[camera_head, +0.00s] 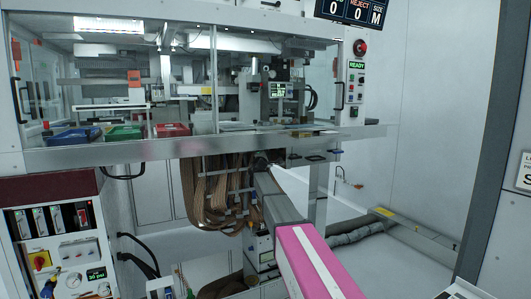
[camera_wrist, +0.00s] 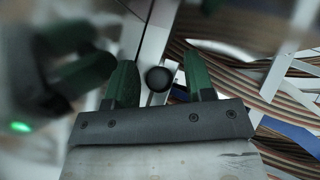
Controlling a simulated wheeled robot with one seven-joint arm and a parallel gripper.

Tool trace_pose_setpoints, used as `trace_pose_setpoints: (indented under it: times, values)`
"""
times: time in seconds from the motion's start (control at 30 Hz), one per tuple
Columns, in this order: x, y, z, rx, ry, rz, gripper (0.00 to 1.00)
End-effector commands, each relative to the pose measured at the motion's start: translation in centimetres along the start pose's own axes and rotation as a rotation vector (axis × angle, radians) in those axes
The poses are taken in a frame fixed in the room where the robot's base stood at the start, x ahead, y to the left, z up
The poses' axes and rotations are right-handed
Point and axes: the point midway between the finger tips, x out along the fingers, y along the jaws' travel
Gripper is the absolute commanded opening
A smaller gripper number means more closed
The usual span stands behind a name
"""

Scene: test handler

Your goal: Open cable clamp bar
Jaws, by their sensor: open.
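My gripper (camera_wrist: 163,75) is open in the wrist view, with two green fingers apart. A round black knob (camera_wrist: 158,79) appears between the fingers, and no contact with either is visible. A pale bar (camera_wrist: 150,45) runs behind the knob; I cannot tell for certain that it is the clamp bar. Brown and multicoloured ribbon cables (camera_wrist: 225,68) run behind and right of the fingers. In the head view, the cable bundle (camera_head: 207,195) hangs under the machine deck, crossed by light bars. My arm reaches to the bundle's upper right, and my gripper there is mostly hidden.
The deck edge (camera_head: 190,146) runs just above the reach area. Blue, green and red trays (camera_head: 172,130) stand on the deck. A grey hose (camera_head: 355,234) lies at lower right. A blurred dark object (camera_wrist: 45,75) fills the wrist view's left side.

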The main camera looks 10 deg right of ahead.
Motion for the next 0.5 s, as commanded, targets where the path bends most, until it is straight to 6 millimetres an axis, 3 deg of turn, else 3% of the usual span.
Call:
trace_pose_setpoints:
  times: [0.07,0.2,0.23,0.5]
  values:
    - [-0.03,0.01,0.0,0.0,0.0,0.0,0.49]
    - [-0.04,0.04,-0.01,0.0,0.0,0.001,0.07]
    - [-0.04,0.06,-0.01,0.0,0.0,0.001,0.0]
    - [-0.21,0.33,0.1,-0.008,-0.013,0.002,0.0]
